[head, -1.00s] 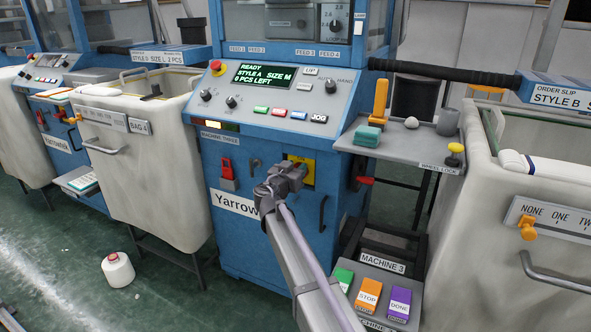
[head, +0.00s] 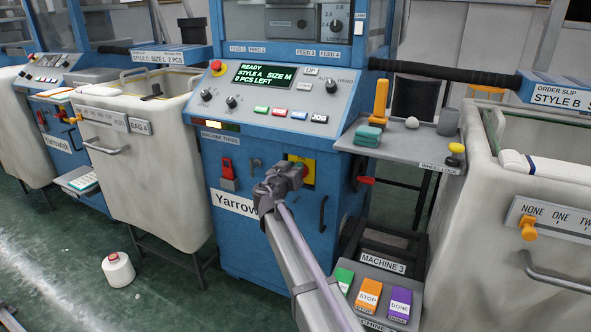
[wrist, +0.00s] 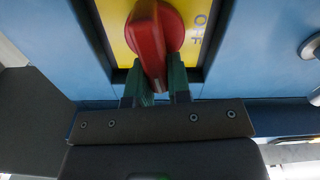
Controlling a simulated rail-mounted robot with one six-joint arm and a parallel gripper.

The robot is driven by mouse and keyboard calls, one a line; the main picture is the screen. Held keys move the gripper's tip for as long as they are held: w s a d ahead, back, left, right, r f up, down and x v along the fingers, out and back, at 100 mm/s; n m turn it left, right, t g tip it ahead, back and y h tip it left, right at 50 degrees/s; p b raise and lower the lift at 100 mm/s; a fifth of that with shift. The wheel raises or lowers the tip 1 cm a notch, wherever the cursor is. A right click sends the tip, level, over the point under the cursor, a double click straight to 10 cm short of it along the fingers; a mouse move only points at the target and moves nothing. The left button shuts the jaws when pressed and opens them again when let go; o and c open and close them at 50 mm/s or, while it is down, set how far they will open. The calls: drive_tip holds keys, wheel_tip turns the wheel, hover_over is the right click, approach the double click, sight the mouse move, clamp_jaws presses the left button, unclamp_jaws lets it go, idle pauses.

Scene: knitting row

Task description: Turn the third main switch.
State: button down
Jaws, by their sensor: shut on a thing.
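The main switch is a red rotary knob (wrist: 153,35) on a yellow plate (wrist: 195,62) marked OFF. It sits on the blue front of the machine labelled Machine Three. In the wrist view my gripper (wrist: 158,85) has its green-tipped fingers shut on the red knob's near end. The knob's grip stands nearly upright in that view, tilted slightly. In the head view my gripper (head: 290,178) is in front of the yellow plate (head: 308,175) and hides most of the knob.
A control panel with a lit display (head: 263,75) is above. A red-handled lever (head: 365,181) and dark door handle (head: 323,213) are to the right. A red padlock-like part (head: 227,178) is left. A pedal box (head: 370,293) stands on the floor.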

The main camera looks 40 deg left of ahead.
drive_tip(key=n, duration=0.2)
drive_tip(key=a+n, duration=0.1)
drive_tip(key=n, duration=0.1)
drive_tip(key=shift+s+f, duration=0.1)
drive_tip(key=shift+f, duration=0.1)
drive_tip(key=shift+s+a+f+n+b, duration=0.15)
drive_tip(key=shift+f+n+b, duration=0.25)
drive_tip(key=shift+n, duration=1.65)
drive_tip(key=shift+w+a+f+n+b, duration=0.1)
drive_tip(key=shift+a+f+n+b, duration=0.2)
drive_tip(key=shift+n, duration=1.7)
drive_tip(key=shift+s+a+f+n+b, duration=0.1)
drive_tip(key=shift+f+n+b, duration=0.35)
drive_tip(key=shift+n, duration=1.6)
drive_tip(key=shift+r, duration=0.1)
drive_tip(key=c, duration=1.1)
unclamp_jaws()
drive_tip(key=shift+o, duration=0.2)
